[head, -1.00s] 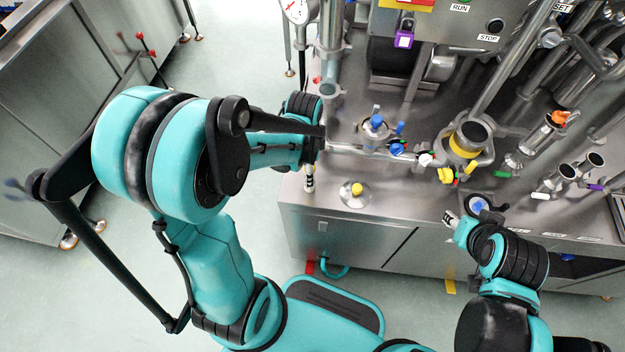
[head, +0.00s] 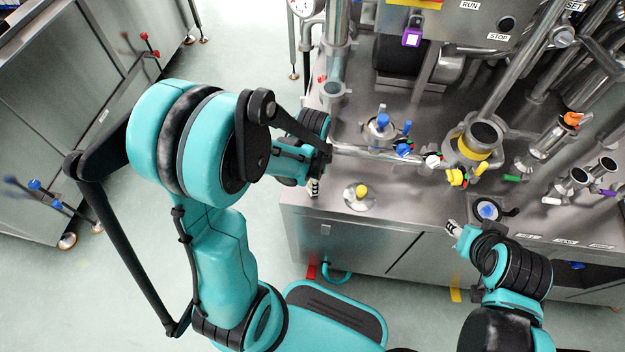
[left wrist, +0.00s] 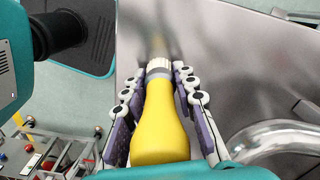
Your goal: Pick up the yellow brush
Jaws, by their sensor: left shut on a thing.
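The yellow brush (left wrist: 160,122) shows in the left wrist view, its smooth yellow handle running up the middle to a pale ribbed collar and a blurred tip. My left gripper (left wrist: 158,73) is shut on it, with one finger along each side of the handle. In the head view my left gripper (head: 315,187) is mostly hidden behind its own wrist, near the left end of the steel bench, and the brush cannot be made out there. My right gripper (head: 452,227) is at the bench's front edge, left of a round port with a blue centre; its finger opening is too small to judge.
The steel bench (head: 420,200) carries a yellow-knobbed round lid (head: 361,192), a blue-handled valve (head: 382,124), a horizontal pipe and a yellow-banded cylinder (head: 472,146). Several pipes crowd the right. A control box (head: 455,25) stands at the back. Open floor lies left of the bench.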

